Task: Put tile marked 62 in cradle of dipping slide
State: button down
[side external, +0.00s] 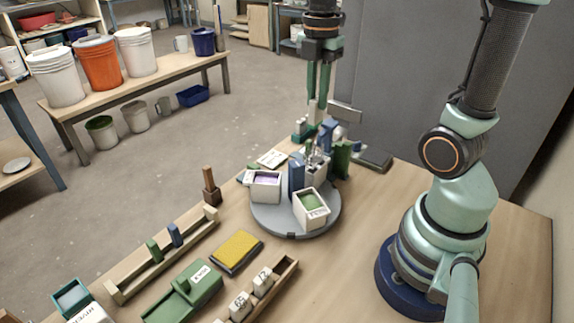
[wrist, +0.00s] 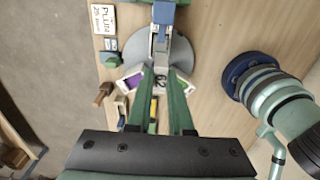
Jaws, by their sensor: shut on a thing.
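My gripper (side external: 313,104) is upright above the far side of the round grey turntable (side external: 265,223). Its green fingers are shut on a pale tile, marked 62 (wrist: 160,82) in the wrist view, where the fingers (wrist: 160,78) stand on both sides of it. A grey metal slide (wrist: 181,52) with a blue block (wrist: 163,13) lies just beyond the fingertips in the wrist view. In the side view the blue and green uprights (side external: 342,158) of what looks like the dipping slide stand below my gripper. Whether the tile touches its cradle cannot be told.
White glaze boxes, one purple (side external: 265,187) and one green (side external: 311,208), sit on the turntable. A wooden rack (side external: 285,277) holds tiles 65 (side external: 239,303) and 72 (side external: 262,281). A yellow sponge (side external: 237,250), a green WAX box (side external: 190,290) and a PLUM card (wrist: 104,18) lie nearby.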

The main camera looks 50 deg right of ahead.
aim_at(315, 126)
jog(key=shift+f, duration=3.85)
jog(key=c, duration=0.7)
grip_release()
jog(key=shift+c, duration=0.2)
jog(key=shift+r, duration=3.5)
jog(key=shift+a, duration=0.1)
